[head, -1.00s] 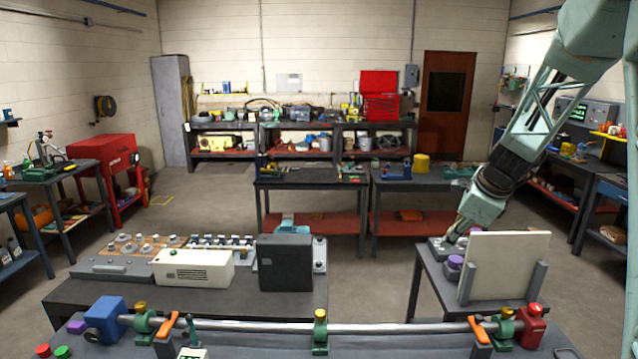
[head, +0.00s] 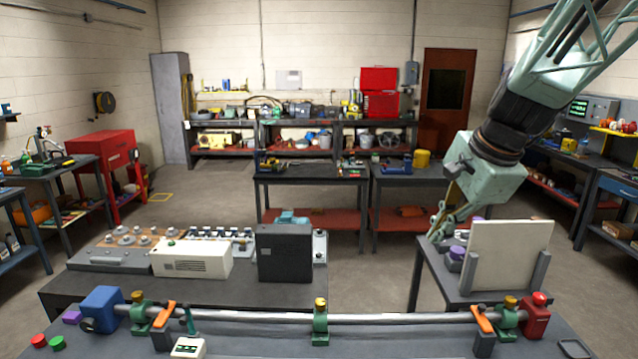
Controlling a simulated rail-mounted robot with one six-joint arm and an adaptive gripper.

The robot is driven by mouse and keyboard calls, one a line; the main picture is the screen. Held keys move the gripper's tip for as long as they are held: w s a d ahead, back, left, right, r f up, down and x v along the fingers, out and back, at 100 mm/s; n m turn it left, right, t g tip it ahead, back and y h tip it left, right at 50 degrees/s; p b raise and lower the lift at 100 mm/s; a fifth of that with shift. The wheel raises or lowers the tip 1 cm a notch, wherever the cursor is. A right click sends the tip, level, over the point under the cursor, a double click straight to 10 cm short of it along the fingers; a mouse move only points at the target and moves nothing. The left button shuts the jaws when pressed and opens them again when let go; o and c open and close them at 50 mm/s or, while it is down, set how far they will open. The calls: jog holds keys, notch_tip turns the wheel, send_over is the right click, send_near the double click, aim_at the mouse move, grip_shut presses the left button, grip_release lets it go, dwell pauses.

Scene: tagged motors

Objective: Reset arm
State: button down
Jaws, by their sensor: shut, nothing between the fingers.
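My arm comes in from the upper right of the head view, pale green with a black wrist. My gripper (head: 437,236) points down and to the left, with its fingers at the left side of the small right-hand table (head: 425,262). The fingers are shut with nothing seen between them. A white upright panel (head: 508,258) in dark brackets stands on that table to the right of the gripper. Purple round parts (head: 457,253) sit between the gripper and the panel. The gripper partly hides the back of this table.
A shaft (head: 400,319) with green clamps crosses the front bench, between a blue block (head: 103,309) and a red block (head: 536,318). A left table (head: 290,294) holds a white box (head: 192,259), a black box (head: 284,253) and several knobs. Floor between the tables is clear.

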jog(key=s+a+n+b, duration=0.3)
jog(key=s+n, duration=0.1)
jog(key=s, duration=0.6)
jog(key=s+a+n+b, duration=0.2)
jog(key=s+a+n, duration=0.15)
jog(key=s, duration=0.65)
jog(key=s+f+n+h+b, duration=0.1)
jog(key=s+f+n+b, duration=0.1)
jog(key=s, duration=0.7)
jog(key=s+f+n+b, duration=0.3)
jog(key=s+n, duration=0.3)
jog(key=s, duration=0.4)
jog(key=shift+d+f+g+h, duration=0.3)
jog(key=shift+f+h, duration=0.1)
jog(key=shift+f, duration=0.45)
jog(key=shift+w, duration=0.1)
